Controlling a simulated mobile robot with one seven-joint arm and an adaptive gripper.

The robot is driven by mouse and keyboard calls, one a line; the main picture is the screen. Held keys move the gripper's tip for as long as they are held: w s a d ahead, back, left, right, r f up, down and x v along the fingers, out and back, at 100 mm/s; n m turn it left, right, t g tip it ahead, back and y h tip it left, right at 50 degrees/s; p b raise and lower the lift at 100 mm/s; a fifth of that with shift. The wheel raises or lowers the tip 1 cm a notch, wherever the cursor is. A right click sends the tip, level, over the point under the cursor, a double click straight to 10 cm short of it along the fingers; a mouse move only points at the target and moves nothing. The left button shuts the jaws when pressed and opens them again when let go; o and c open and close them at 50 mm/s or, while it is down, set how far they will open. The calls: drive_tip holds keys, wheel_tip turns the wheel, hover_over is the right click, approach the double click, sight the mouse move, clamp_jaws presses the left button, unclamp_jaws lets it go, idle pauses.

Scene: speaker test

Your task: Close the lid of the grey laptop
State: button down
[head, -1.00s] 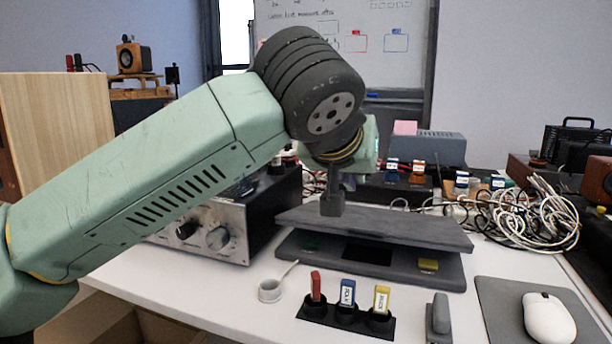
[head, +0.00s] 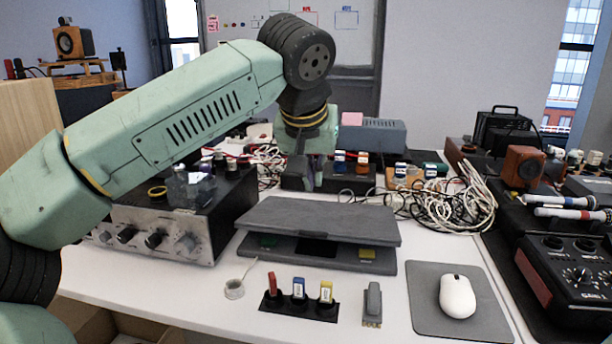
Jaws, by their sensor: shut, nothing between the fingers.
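The grey laptop lies on the white table with its lid (head: 320,218) folded low over the base (head: 345,264). The lid is nearly flat, with a narrow gap at the front. A black patch, a green patch and a yellow patch show on the base's front strip. My gripper (head: 313,184) points down past the lid's back edge, in front of the dark boxes behind it. It appears apart from the lid, shut and empty. Its fingertips are small and dark, so their exact height is hard to tell.
A silver-fronted amplifier (head: 165,233) stands left of the laptop. Tangled cables (head: 440,208) lie behind and right. A mouse (head: 457,296) sits on a grey mat.

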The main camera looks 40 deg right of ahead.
hover_over(316, 229)
drive_tip(key=f, duration=0.6)
drive_tip(key=shift+s+a+f, duration=0.2)
drive_tip(key=shift+s+a, duration=0.1)
drive_tip(key=shift+s, duration=0.1)
drive_tip(key=shift+s+a+f, duration=0.1)
drive_tip(key=shift+a+f, duration=0.05)
drive_tip(key=shift+f, duration=0.45)
drive_tip(key=shift+s+a+f, duration=0.1)
drive_tip(key=shift+a+f, duration=0.05)
drive_tip(key=shift+f, duration=0.4)
drive_tip(key=shift+s+a+f, duration=0.1)
drive_tip(key=shift+f, duration=0.45)
drive_tip(key=shift+a+f+b, duration=0.15)
drive_tip(key=shift+f+b, duration=0.35)
drive_tip(key=shift+b, duration=0.4)
drive_tip(key=shift+t+h, duration=0.7)
drive_tip(key=shift+h, duration=0.1)
drive_tip(key=f+b, duration=0.1)
drive_tip(key=b, duration=0.1)
drive_tip(key=f+b, duration=0.2)
drive_tip(key=b, duration=0.1)
drive_tip(key=s+a+f+b, duration=0.1)
drive_tip(key=b, duration=0.1)
drive_tip(key=shift+f, duration=0.4)
drive_tip(key=shift+s+a+f+h+b, duration=0.2)
drive_tip(key=shift+f+h+b, duration=0.2)
drive_tip(key=shift+b, duration=0.6)
